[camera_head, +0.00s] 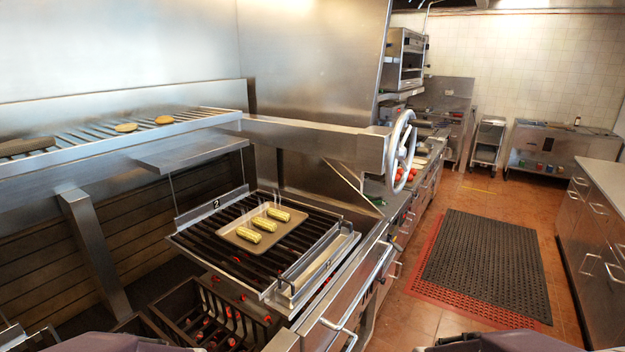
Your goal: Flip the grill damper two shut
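A grill grate (190,240) with dark bars stands at the centre left, with a small plate marked "2" (215,205) at its back left edge. A flat steel flap (190,151) sticks out level below the upper rack, above the marked plate, with thin rods or wires between them. I cannot tell for sure whether this flap is the damper. Neither of my grippers shows; only dark parts of my own body show at the bottom edge.
A tray (236,238) with several corn cobs lies on the grate. A spoked handwheel (400,145) stands at the right end of a steel beam (310,142). A basket (210,310) of glowing coals is below. Black mat (485,262) and open floor lie right.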

